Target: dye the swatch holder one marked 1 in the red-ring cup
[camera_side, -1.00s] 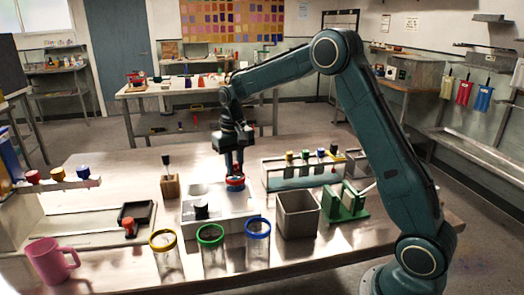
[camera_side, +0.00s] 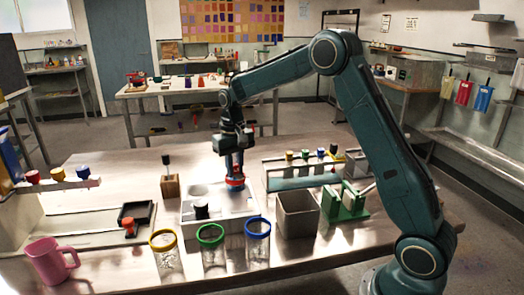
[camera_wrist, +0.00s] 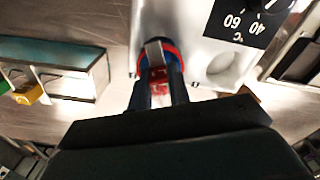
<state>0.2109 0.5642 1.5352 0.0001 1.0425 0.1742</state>
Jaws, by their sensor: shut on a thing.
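My gripper (camera_side: 235,176) points down over the red-ring cup (camera_side: 235,187), which stands at the back right of the white bath block (camera_side: 236,226). In the wrist view, my gripper (camera_wrist: 160,92) has its two fingers close together around a swatch holder (camera_wrist: 155,50) with a grey, flat top. The red ring of the cup (camera_wrist: 172,48) shows around and behind it, with blue inside. The fingers hide much of the holder and of the cup, so how deep the holder sits cannot be told.
Yellow-ring (camera_side: 164,243), green-ring (camera_side: 211,238) and blue-ring (camera_side: 258,230) cups stand along the front. A grey bin (camera_side: 298,216) and a green stand (camera_side: 345,203) are to the right. A rack with coloured knobs (camera_side: 300,180) stands behind. A pink mug (camera_side: 48,262) is front left.

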